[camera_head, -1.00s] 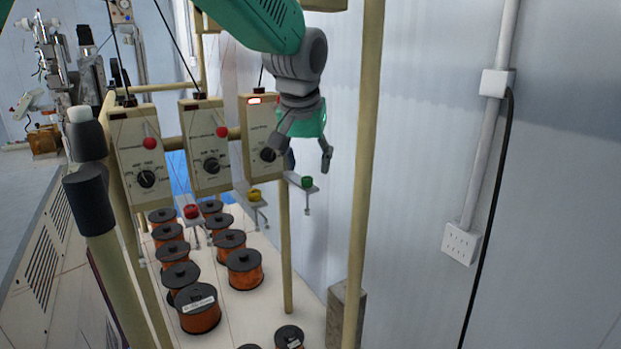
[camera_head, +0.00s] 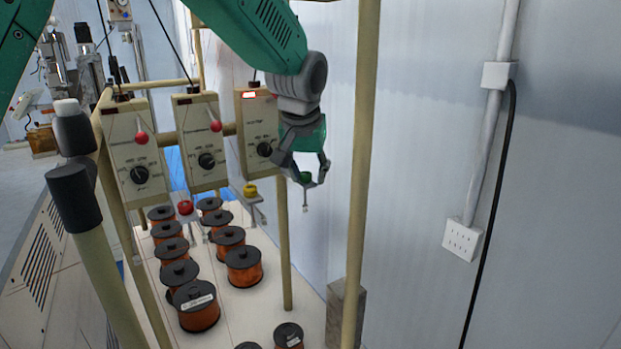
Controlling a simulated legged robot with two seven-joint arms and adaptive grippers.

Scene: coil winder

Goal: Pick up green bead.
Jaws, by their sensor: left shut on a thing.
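The green bead (camera_head: 305,178) is a small dark green piece at the third hanging unit, partly hidden by the fingers. My left gripper (camera_head: 305,184) comes down from above and has its fingers closed around the bead, one on each side. A thin metal bracket end shows just below the bead. Whether the bead still touches its holder cannot be told. My right gripper is not in view.
A yellow bead (camera_head: 250,190) and a red bead (camera_head: 185,207) sit on holders to the left. Three control boxes (camera_head: 200,140) hang behind. A vertical pole (camera_head: 362,170) stands close on the right. Copper spools (camera_head: 243,266) stand on the table below.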

